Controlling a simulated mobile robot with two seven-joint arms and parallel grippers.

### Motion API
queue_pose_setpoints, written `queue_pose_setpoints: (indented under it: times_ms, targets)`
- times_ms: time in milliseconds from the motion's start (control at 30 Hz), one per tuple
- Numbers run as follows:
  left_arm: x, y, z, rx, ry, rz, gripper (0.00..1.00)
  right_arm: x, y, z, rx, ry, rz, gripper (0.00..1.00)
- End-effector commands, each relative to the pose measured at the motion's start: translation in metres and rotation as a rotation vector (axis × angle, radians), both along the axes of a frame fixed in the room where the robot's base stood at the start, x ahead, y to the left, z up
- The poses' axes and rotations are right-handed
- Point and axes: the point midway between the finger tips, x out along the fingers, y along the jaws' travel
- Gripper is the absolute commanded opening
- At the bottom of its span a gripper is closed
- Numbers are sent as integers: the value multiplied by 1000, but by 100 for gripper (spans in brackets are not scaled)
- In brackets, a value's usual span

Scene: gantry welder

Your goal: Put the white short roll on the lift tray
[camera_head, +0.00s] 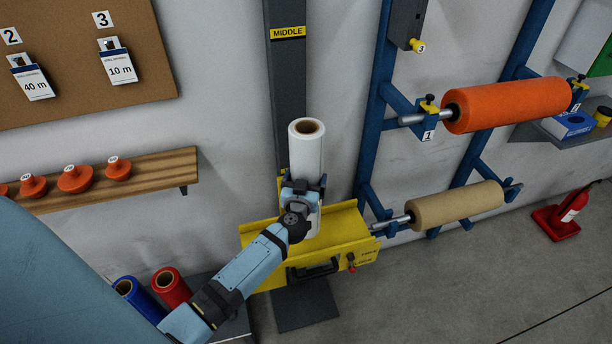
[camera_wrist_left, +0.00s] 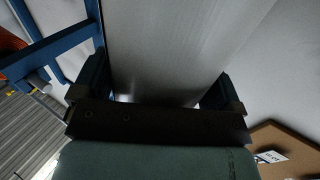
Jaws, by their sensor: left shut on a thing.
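The white short roll (camera_head: 306,150) stands upright at the yellow lift tray (camera_head: 347,222), in front of the dark mast, its brown core showing at the top. My left gripper (camera_head: 303,186) is shut around the lower part of the roll. In the left wrist view the roll (camera_wrist_left: 180,45) fills the space between the two fingers (camera_wrist_left: 158,90). The roll's bottom is partly hidden by my gripper, so I cannot tell whether it touches the tray. My right gripper is not in view.
An orange roll (camera_head: 508,104) and a tan roll (camera_head: 455,205) hang on the blue rack right of the tray. Blue (camera_head: 138,299) and red (camera_head: 171,287) rolls stand at lower left. A wooden shelf (camera_head: 150,172) holds orange pieces.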

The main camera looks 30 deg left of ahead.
Motion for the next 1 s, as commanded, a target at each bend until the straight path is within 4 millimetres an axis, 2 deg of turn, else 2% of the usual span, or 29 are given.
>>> queue_pose_setpoints:
  times_ms: [33,133,333,500,933,967,1000]
  targets:
    - [2,0,6,2,-9,0,18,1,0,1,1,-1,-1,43]
    - [2,0,2,2,-8,0,18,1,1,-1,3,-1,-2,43]
    - [2,0,-25,3,-7,0,18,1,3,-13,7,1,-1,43]
    - [2,0,-37,2,-8,0,18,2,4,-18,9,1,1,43]
    - [1,0,-40,1,-8,1,18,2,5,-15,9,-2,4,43]
    - [0,0,-45,-1,0,0,96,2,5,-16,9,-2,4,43]
    - [0,0,-44,-1,0,0,100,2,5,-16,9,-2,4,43]
